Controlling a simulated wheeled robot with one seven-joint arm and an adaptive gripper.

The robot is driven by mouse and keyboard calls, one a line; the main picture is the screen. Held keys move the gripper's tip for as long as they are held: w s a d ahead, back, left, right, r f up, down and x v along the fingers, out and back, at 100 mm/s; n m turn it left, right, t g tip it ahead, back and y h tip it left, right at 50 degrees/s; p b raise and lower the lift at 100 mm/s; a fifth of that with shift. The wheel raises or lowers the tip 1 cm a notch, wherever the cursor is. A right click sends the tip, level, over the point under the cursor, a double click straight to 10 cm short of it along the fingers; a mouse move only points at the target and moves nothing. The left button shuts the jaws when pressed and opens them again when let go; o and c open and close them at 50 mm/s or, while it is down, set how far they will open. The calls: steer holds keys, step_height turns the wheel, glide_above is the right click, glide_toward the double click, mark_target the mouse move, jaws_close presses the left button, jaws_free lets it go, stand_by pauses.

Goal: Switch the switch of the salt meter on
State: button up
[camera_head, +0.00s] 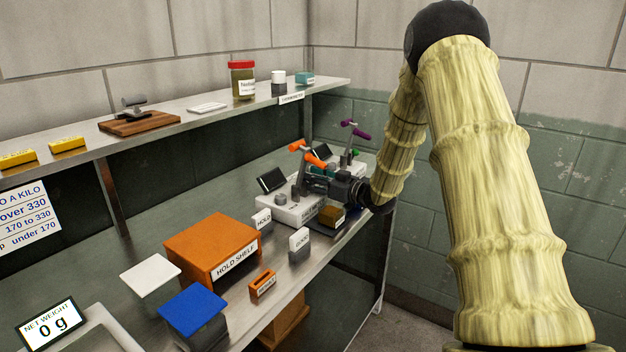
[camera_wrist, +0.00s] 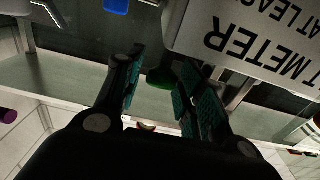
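Two white meter units stand at the bench's far right end. The nearer unit (camera_head: 292,212) has a dark screen and an orange lever; the farther one (camera_head: 350,172) has a purple lever and a green knob. I cannot tell from the head view which is the salt meter. My gripper (camera_head: 318,183) is at the nearer unit, hiding part of both. In the wrist view my gripper (camera_wrist: 160,68) is open, its teal-padded fingers apart. A green part (camera_wrist: 160,79) shows between them. A white panel (camera_wrist: 225,15) beside the right finger reads "T METER", upside down. No switch is clearly visible.
An orange hold shelf (camera_head: 205,245), a blue-topped block (camera_head: 193,305) and a white plate (camera_head: 150,275) occupy the bench front. Small label blocks stand near the units. A wall shelf (camera_head: 225,110) holds a jar (camera_head: 242,80).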

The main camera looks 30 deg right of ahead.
steer(key=c, duration=0.6)
steer(key=shift+r+p, duration=0.15)
steer(key=shift+p, duration=0.25)
steer(key=shift+w+r+g+p, duration=0.2)
steer(key=shift+g+p, duration=0.2)
steer(key=shift+p, duration=0.3)
steer(key=g+p, duration=0.1)
steer(key=p, duration=0.2)
steer(key=shift+w+a+r+h, duration=0.15)
steer(key=shift+w+r+h, duration=0.05)
steer(key=shift+h, duration=0.2)
steer(key=g+p, duration=0.1)
steer(key=p, duration=0.3)
steer(key=w+g+h+p, duration=0.1)
steer(key=g+p, duration=0.1)
steer(key=p, duration=0.2)
steer(key=w+g+h+p, duration=0.1)
steer(key=g+p, duration=0.1)
steer(key=p, duration=0.3)
steer(key=shift+a, duration=0.4)
steer(key=p, duration=0.2)
steer(key=g+p, duration=0.1)
steer(key=p, duration=0.2)
steer(key=shift+w+a+f+g+h, duration=0.15)
steer(key=shift+w+g+h, duration=0.15)
steer(key=shift+w+h, duration=0.1)
steer(key=shift+p, duration=0.35)
steer(key=shift+w+f+g+p, duration=0.15)
steer(key=shift+f+g+p, duration=0.2)
steer(key=shift+p, duration=0.3)
